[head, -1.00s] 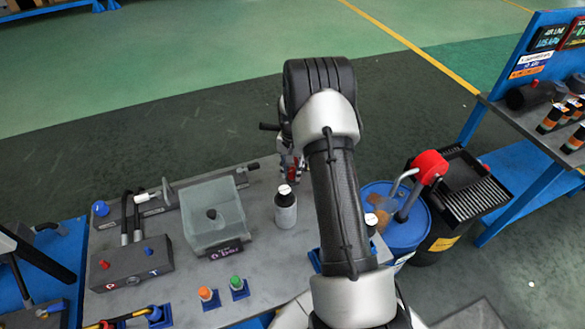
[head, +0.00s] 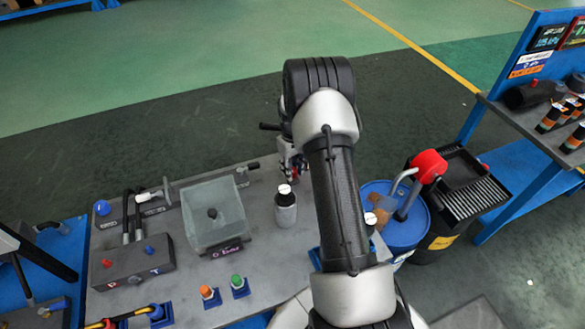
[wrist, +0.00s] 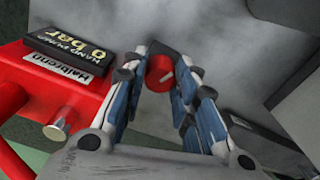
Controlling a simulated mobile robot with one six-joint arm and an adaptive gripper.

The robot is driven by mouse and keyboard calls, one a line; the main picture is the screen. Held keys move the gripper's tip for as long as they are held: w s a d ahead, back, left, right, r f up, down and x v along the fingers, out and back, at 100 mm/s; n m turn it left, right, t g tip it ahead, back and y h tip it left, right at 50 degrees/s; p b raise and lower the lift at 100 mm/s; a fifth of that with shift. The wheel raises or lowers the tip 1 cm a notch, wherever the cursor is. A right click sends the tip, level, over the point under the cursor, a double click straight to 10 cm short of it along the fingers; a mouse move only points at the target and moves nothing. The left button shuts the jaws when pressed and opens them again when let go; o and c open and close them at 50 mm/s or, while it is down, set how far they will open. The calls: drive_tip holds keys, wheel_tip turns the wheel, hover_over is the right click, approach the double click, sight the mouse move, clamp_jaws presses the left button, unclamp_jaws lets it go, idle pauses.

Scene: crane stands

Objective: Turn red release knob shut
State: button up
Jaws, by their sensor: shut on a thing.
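The red release knob (wrist: 160,73) is a small round red cap with a light line on its face, seen in the wrist view. My gripper (wrist: 163,62) is shut on it, one blue-sided finger on the left and one on the right. The fingertips partly cover the knob's edges. In the head view my gripper (head: 291,168) is low behind my arm, at the back edge of the grey bench; the knob cannot be made out clearly there.
In the wrist view, a red pump body (wrist: 55,105) with a "0 bar" display (wrist: 72,50) stands close left of my fingers.

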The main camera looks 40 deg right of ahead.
drive_tip(key=n, duration=0.4)
drive_tip(key=shift+n, duration=0.3)
idle(0.4)
drive_tip(key=o, duration=1.1)
wheel_tip(320, 180, up, 12)
idle(0.4)
